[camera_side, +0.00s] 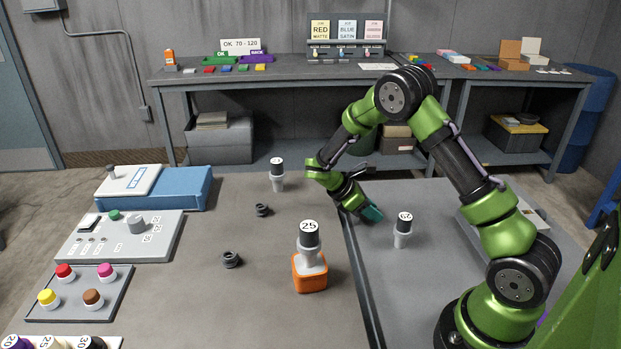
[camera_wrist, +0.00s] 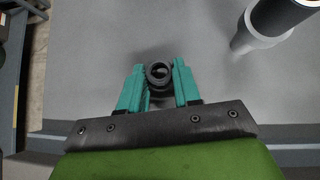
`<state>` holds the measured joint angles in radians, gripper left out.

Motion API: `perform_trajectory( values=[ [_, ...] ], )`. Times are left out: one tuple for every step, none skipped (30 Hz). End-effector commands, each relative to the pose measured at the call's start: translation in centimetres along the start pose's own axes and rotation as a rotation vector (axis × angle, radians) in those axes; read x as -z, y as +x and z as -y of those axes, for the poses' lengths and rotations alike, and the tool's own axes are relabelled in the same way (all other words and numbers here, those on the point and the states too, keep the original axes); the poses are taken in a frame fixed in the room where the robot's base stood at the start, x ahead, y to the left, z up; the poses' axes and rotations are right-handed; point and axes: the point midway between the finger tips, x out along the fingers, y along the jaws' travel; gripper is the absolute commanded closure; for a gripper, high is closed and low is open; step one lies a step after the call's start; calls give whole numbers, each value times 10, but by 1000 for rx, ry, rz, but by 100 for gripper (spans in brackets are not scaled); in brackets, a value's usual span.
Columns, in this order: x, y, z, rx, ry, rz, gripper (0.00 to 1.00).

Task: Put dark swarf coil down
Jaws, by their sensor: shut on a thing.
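My gripper (camera_side: 372,213) is low over the grey surface on the right, just past the dark dividing strip. In the wrist view, its teal fingers (camera_wrist: 159,82) are shut on a dark swarf coil (camera_wrist: 158,72), a small ring with an open centre. The held coil is not clearly visible in the side view, and I cannot tell whether it touches the surface. Two similar dark coils, one farther back (camera_side: 262,210) and one nearer (camera_side: 231,259), lie on the brownish table to the left.
A black-capped grey bottle (camera_side: 403,232) stands right of my gripper; another (camera_side: 277,178) stands left. A bottle marked 25 (camera_side: 309,256) stands in an orange base (camera_side: 310,274). A dark strip (camera_side: 361,270) divides the surfaces. Control panels (camera_side: 120,235) line the left.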

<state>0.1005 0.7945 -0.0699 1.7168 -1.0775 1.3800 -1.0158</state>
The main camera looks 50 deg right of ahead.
Motion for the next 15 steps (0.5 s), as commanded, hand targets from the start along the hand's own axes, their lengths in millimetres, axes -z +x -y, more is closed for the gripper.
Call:
perform_trajectory(
  values=[
    [2,2,0,-1,0,-1,96],
    [3,3,0,-1,1,-1,96],
    [3,2,0,-2,2,-1,96],
    [3,2,0,-2,2,-1,96],
    [2,2,0,-2,2,-1,96],
    [2,2,0,-2,2,-1,96],
    [2,2,0,-2,2,-1,96],
    [3,2,0,-1,2,-1,96],
    [3,3,0,-1,2,-1,96],
    [4,4,0,-1,2,0,96],
    [4,4,0,-1,2,0,66],
    [4,4,0,-1,2,0,60],
    [4,4,0,-1,2,0,55],
    [4,4,0,-1,2,0,51],
    [4,4,0,-1,2,0,45]
  ],
)
